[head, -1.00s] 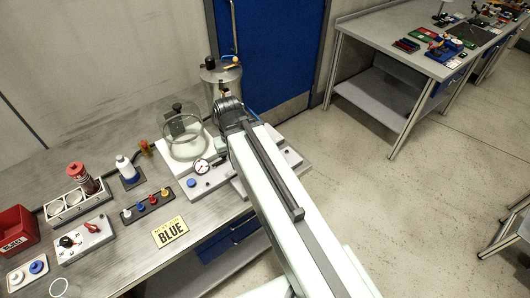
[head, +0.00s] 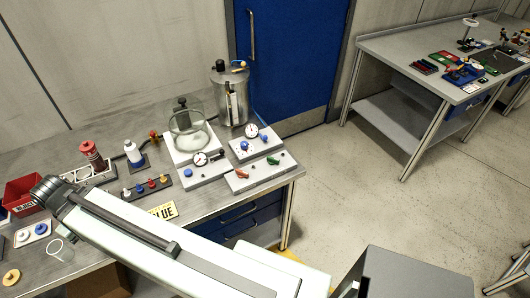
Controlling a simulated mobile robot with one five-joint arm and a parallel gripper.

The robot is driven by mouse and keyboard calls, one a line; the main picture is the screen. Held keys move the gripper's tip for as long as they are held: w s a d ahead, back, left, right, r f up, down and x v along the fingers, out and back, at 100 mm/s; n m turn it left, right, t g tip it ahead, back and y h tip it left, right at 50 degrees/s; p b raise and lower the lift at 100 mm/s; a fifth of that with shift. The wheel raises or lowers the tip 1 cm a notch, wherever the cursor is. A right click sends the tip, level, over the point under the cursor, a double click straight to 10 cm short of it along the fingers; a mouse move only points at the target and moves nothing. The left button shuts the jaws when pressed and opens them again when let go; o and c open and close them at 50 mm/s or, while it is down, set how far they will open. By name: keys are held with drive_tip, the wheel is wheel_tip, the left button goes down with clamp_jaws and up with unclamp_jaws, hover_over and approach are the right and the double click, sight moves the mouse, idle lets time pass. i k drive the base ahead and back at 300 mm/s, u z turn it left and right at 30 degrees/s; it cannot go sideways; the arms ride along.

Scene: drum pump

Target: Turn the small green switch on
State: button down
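A small green switch (head: 273,160) sits on the right part of a low white box (head: 262,177) near the bench's right end. A red switch (head: 241,174) is to its left on the same box. I cannot make out the green switch's setting at this size. My arm crosses the lower left of the head view, its joint end over the left part of the bench. My gripper is not visible. The arm is well to the left of the green switch, and nothing covers the switch.
A glass bell jar (head: 187,128), gauge boxes and a metal drum (head: 230,98) stand behind and beside the switch box. Bottles, a row of coloured knobs (head: 148,187) and a red bin (head: 22,193) are further left. Floor right of the bench (head: 355,190) is clear.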

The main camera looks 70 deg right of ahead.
sight(273, 161)
drive_tip(key=k, duration=1.4)
drive_tip(key=z, duration=0.55)
drive_tip(key=i, duration=1)
